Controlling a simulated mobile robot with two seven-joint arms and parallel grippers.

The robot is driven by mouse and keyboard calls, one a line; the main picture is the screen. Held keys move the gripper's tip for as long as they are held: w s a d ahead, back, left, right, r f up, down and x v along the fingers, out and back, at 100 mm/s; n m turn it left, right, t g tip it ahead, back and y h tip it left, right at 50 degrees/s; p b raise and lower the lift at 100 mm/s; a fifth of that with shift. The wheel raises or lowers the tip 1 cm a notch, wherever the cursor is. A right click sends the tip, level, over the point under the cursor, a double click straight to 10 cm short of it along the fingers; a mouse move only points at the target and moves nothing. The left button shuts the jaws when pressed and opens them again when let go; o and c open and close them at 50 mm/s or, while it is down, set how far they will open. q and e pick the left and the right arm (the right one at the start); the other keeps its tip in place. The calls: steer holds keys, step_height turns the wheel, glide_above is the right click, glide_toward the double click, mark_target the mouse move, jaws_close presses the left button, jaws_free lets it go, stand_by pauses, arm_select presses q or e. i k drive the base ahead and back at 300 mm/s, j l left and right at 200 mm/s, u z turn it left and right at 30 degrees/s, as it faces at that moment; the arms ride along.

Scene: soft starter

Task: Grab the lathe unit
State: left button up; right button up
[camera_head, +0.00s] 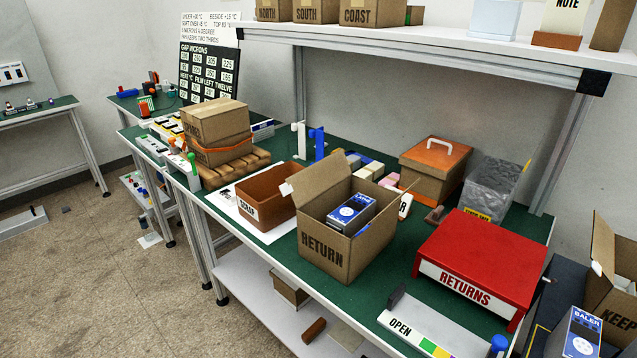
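No thing in view carries a label I can read as lathe, so I cannot tell which one is the lathe unit. A blue and white boxed unit (351,212) stands inside the open cardboard box marked RETURN (322,254), on the green bench, its lower part hidden by the box wall. A second blue and white boxed unit (577,336), with lettering like BALEN, is at the bottom right, cut off by the frame edge. It is near an open cardboard box marked KEEP (618,318). Neither of my grippers shows in this view.
A red RETURNS case (483,262) stands right of the RETURN box. A brown SCRAP bin (266,197) is left of it. An orange-lidded box (433,166) and a grey bin (490,190) stand behind. A white shelf (440,52) overhangs the bench's back.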

mark_target(348, 219)
steer(key=i+z, duration=0.1)
steer(key=z, duration=0.3)
steer(key=j+z, duration=0.15)
steer(key=z, duration=0.2)
steer(key=i+j+z, duration=0.15)
steer(key=z, duration=0.25)
steer(key=j+z, duration=0.1)
steer(key=z, duration=0.3)
steer(key=i+j+z, duration=0.2)
steer(key=j, duration=0.25)
steer(key=j+z, duration=0.25)
steer(key=j, duration=1.05)
steer(key=k+j+u, duration=0.35)
steer(key=k, duration=0.15)
steer(key=i+u, duration=0.15)
steer(key=i+z, duration=0.35)
steer(key=i, duration=0.15)
